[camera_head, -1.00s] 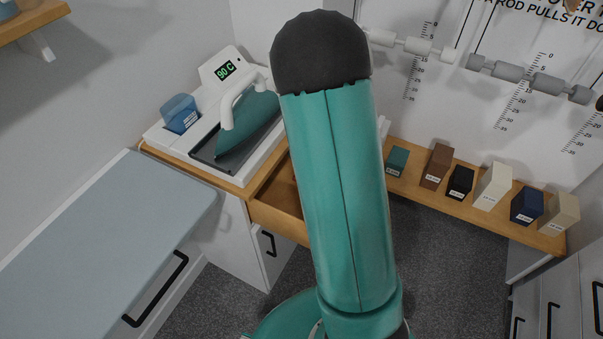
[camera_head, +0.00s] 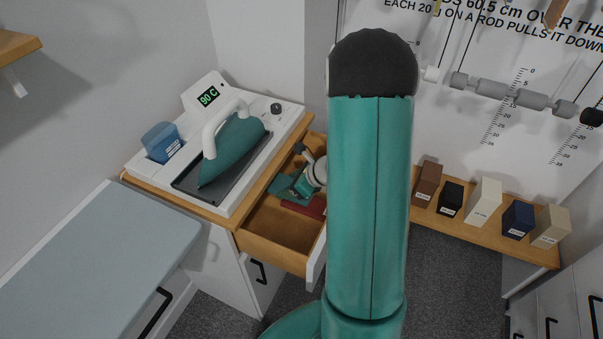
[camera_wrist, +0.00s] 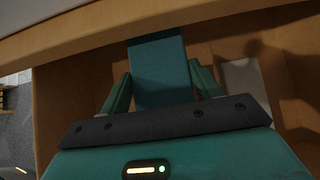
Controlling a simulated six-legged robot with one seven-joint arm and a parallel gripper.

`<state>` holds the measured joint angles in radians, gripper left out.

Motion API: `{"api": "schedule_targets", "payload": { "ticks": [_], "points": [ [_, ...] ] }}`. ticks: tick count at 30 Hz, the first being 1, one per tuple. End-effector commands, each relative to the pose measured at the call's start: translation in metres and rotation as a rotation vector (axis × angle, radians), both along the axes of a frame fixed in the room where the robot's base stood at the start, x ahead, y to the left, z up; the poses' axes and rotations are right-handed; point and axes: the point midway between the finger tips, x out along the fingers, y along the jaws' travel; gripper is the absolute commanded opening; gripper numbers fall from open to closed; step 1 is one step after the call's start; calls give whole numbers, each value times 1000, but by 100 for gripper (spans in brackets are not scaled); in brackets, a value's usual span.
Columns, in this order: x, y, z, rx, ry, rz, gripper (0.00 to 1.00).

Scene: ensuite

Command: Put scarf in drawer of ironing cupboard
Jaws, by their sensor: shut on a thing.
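The ironing cupboard (camera_head: 222,262) is white with a wooden top. Its drawer (camera_head: 268,228) is pulled open. My gripper (camera_head: 300,187) is low inside the drawer, partly hidden behind my arm. In the wrist view my gripper (camera_wrist: 160,88) is shut on a flat teal piece, which I take to be the scarf (camera_wrist: 158,62). The scarf also shows as a teal patch in the drawer (camera_head: 283,186). It lies within the drawer walls; I cannot tell whether it touches the drawer floor. A flat dark red thing (camera_head: 305,207) shows in the drawer near my gripper.
A teal iron (camera_head: 232,150) rests on its white station, reading 90 C, on the cupboard top. A blue container (camera_head: 162,142) stands beside it. A grey-blue board (camera_head: 95,260) is at left. A low shelf with several blocks (camera_head: 485,200) is at right.

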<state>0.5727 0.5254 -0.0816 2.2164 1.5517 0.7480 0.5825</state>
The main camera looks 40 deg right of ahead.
Motion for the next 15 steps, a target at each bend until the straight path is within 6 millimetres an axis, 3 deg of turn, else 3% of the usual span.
{"api": "schedule_targets", "payload": {
  "ticks": [9, 15],
  "points": [
    [40, -65, -1, -1, 0, 2, 35],
    [49, -80, -3, 1, 2, 2, 35]
  ]
}}
